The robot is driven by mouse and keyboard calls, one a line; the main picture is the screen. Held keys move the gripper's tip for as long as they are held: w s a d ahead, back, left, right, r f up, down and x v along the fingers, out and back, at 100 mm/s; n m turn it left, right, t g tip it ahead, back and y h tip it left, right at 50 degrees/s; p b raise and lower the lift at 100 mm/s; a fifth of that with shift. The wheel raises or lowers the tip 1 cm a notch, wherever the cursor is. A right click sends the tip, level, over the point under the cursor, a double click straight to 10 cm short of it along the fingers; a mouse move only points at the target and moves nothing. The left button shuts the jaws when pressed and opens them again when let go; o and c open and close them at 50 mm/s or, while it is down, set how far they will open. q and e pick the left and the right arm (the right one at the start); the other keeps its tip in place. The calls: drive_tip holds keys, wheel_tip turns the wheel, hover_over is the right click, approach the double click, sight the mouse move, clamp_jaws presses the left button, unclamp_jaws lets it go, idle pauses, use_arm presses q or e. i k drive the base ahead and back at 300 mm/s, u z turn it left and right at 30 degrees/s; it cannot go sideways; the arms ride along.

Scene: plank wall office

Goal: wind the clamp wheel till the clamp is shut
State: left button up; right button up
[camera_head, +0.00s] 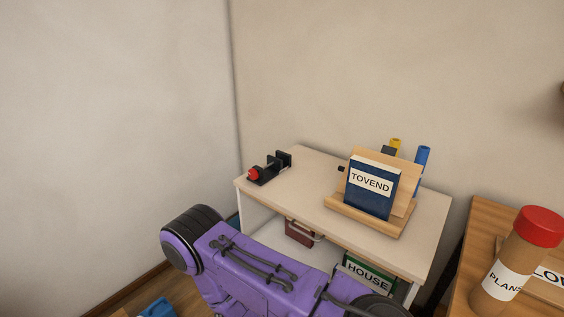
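A small black clamp (272,170) with a red wheel (253,173) sits at the far left corner of the pale desk top (310,176). The red wheel is on its left, near end, and the upright black jaws are on its right, far end. The clamp is too small in view to tell how wide the gap between the jaws is. Neither my left nor my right gripper is in view. A purple arm link of mine crosses the lower middle, in front of the desk and well short of the clamp.
A red-lidded PLANS tube (505,270) stands on a wooden table at right. Walls border the desk's back and left.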

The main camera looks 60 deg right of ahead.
sight(253, 174)
drive_tip(key=k, duration=0.25)
drive_tip(key=z, duration=1.05)
